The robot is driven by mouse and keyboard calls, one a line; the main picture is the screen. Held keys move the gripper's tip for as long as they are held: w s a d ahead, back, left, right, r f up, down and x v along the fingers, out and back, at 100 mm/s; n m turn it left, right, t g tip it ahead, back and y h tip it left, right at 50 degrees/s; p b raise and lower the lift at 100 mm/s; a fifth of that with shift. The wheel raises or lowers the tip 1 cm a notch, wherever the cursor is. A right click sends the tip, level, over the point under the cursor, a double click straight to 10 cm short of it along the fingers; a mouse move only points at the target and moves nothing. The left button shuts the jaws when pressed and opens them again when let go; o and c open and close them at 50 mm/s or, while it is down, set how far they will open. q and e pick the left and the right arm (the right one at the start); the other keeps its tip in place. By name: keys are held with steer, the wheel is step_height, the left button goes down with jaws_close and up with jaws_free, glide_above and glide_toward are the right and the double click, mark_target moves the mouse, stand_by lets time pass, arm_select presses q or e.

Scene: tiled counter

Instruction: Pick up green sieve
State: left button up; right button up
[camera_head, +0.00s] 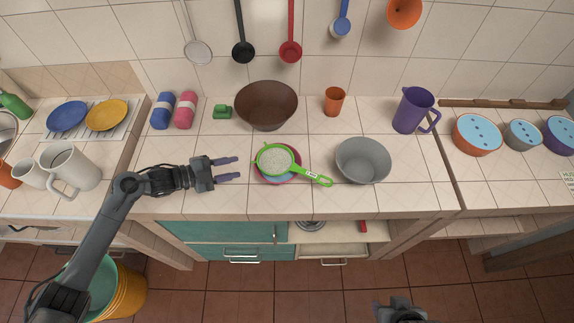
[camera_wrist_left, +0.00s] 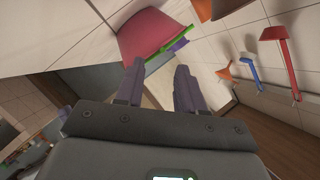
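The green sieve (camera_head: 312,177) rests on top of a pink bowl (camera_head: 295,166) in the middle of the counter. Its round pale mesh faces up and its handle points right and toward the front edge. In the left wrist view the green sieve (camera_wrist_left: 176,39) shows as a thin green edge along the pink bowl (camera_wrist_left: 152,33). My left gripper (camera_head: 238,168) is open and empty, just left of the bowl and sieve, with its fingers pointing at them. My right gripper (camera_head: 402,308) is only partly in view at the bottom edge, away from the counter; its fingers are unclear.
A brown bowl (camera_head: 266,104) stands behind the sieve, and a grey bowl (camera_head: 363,160) stands close to the handle's right. An orange cup (camera_head: 334,101) and purple jug (camera_head: 414,110) are at the back. Ladles hang on the wall. The counter in front of the sieve is clear.

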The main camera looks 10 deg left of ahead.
arm_select(q)
steer(key=shift+w+p+x, duration=0.2)
steer(key=shift+p+x, duration=0.15)
steer(key=shift+x, duration=2.15)
steer(key=shift+a, duration=0.15)
jaws_close()
